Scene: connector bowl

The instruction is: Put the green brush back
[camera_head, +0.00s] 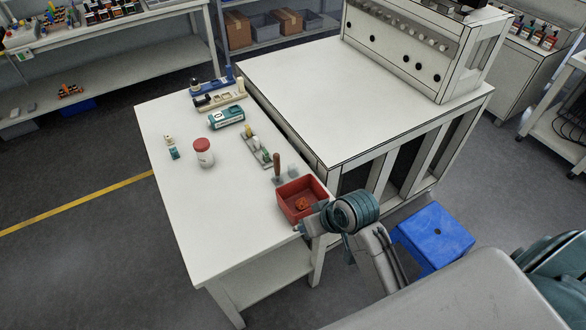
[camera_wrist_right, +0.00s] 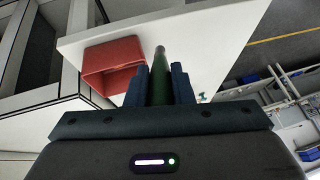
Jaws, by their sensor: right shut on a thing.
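My right gripper (camera_wrist_right: 159,88) is shut on the green brush (camera_wrist_right: 160,72). The brush's slim green handle stands out between the two dark fingers, with a dull tip at its far end; its bristles do not show. In the head view my right arm hangs over the table's near right edge, beside the red box, and the brush cannot be made out. A holder strip (camera_head: 256,151) with small items lies on the table behind the red box. A brown handle (camera_head: 277,163) stands upright near it. My left gripper is not in view.
The open red box (camera_head: 316,187) holds an orange-brown piece and also shows in the wrist view (camera_wrist_right: 112,57). A red-lidded jar (camera_head: 204,153), a teal-labelled pack (camera_head: 226,118) and connector strips (camera_head: 219,97) stand further back. The white table's (camera_head: 205,225) front left is clear.

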